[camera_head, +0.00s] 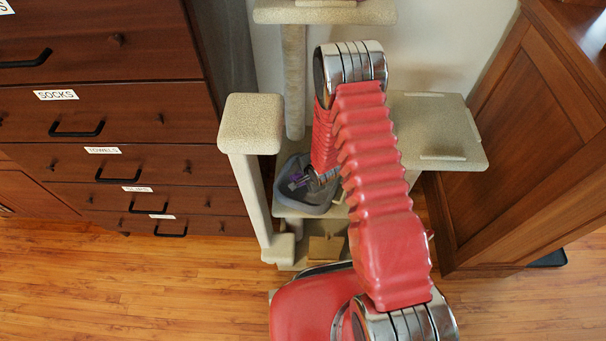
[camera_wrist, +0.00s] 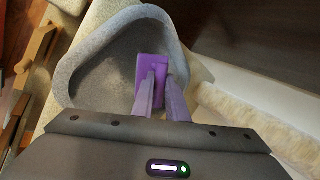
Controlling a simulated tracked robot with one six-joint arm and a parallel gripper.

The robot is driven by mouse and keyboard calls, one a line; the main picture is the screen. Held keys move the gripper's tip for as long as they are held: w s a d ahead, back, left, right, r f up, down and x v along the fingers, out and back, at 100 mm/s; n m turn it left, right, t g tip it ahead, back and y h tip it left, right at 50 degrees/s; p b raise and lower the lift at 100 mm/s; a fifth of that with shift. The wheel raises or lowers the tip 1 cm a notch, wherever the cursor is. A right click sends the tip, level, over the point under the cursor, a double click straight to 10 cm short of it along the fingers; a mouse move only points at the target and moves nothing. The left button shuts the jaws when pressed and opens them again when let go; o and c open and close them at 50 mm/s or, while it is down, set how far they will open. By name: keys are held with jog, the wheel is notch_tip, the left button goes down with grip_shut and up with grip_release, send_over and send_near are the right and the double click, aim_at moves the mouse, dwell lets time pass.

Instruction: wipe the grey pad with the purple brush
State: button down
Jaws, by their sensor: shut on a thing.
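The purple brush (camera_wrist: 151,63) is held between the two fingers of my gripper (camera_wrist: 162,80). In the head view the brush is a small purple spot (camera_head: 295,182) at the tip of my gripper (camera_head: 301,181), partly hidden. A grey, raised-rim bed-like piece (camera_wrist: 70,75) lies beneath it and also shows in the head view (camera_head: 319,208); its inner floor seems to be the grey pad (camera_wrist: 108,66). The brush is over the right part of this floor in the wrist view. I cannot tell whether it touches the pad. My fingers hide part of the near floor.
The grey piece sits on a cat tree, with a beige post and platform (camera_head: 251,122) at left and another platform (camera_head: 440,130) at right. A dark wooden drawer chest (camera_head: 110,70) stands left, a wooden cabinet (camera_head: 530,140) right. Wooden floor (camera_head: 130,285) is open at the front left.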

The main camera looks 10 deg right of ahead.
jog(key=shift+s+a+r, duration=0.1)
jog(key=shift+s+a, duration=0.45)
jog(key=shift+s, duration=0.25)
jog(key=shift+s+a, duration=0.5)
jog(key=shift+s, duration=0.25)
jog(key=shift+s+d+r, duration=0.1)
jog(key=shift+s+d, duration=0.5)
jog(key=shift+d, duration=0.3)
jog(key=shift+w+d+r, duration=0.1)
jog(key=shift+w+d, duration=0.45)
jog(key=shift+w, duration=0.25)
jog(key=shift+w+d, duration=0.5)
jog(key=shift+w, duration=0.3)
jog(key=shift+w, duration=0.1)
jog(key=shift+w+d, duration=0.55)
jog(key=shift+w, duration=0.2)
jog(key=shift+w+d, duration=0.5)
jog(key=shift+w, duration=0.25)
